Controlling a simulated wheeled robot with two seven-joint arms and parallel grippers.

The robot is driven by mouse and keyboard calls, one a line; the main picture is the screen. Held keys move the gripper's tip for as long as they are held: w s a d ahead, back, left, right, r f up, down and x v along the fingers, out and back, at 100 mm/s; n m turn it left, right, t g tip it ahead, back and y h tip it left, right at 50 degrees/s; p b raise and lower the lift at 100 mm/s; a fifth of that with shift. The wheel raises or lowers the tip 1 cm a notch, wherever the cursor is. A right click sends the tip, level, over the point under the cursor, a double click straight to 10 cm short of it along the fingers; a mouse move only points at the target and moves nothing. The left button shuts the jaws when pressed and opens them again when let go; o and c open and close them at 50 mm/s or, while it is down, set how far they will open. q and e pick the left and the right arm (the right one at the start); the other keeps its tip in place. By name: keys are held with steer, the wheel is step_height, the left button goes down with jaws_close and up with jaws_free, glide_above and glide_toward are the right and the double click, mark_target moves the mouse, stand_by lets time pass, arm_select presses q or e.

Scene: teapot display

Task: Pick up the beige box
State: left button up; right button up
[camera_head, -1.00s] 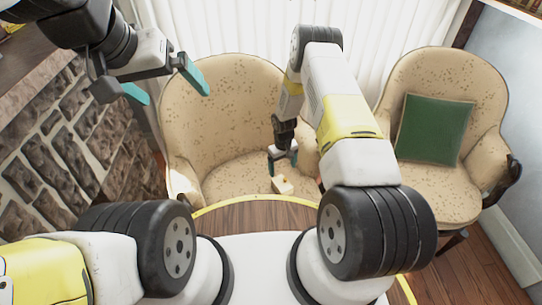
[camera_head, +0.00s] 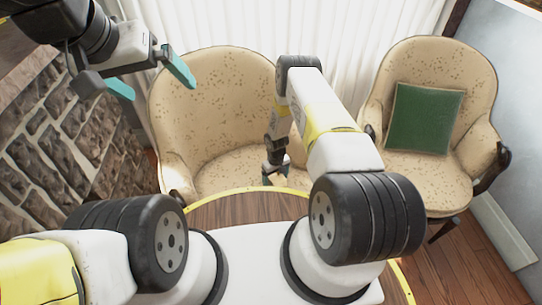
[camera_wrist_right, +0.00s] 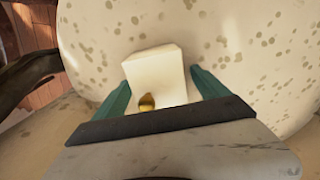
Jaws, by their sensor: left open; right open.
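The beige box (camera_wrist_right: 156,72) sits on the seat of a chair in the right wrist view, with a small gold-brown piece (camera_wrist_right: 147,102) on its near side. My right gripper (camera_wrist_right: 159,78) is open, with one teal finger on each side of the box. I cannot tell whether the fingers touch it. In the head view my right gripper (camera_head: 275,173) is low over the left chair's seat, and I cannot make out the box there. My left gripper (camera_head: 151,80) is open and empty, raised at the upper left.
The box's chair is the left armchair (camera_head: 215,110). A second armchair (camera_head: 430,65) with a green cushion (camera_head: 424,118) stands to the right. A stone wall (camera_head: 75,150) is at the left. A round wooden tabletop (camera_head: 235,208) with a yellow rim lies in front of the seat.

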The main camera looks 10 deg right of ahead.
steer(key=c, duration=1.6)
steer(key=shift+o, duration=0.2)
steer(key=shift+r, duration=0.1)
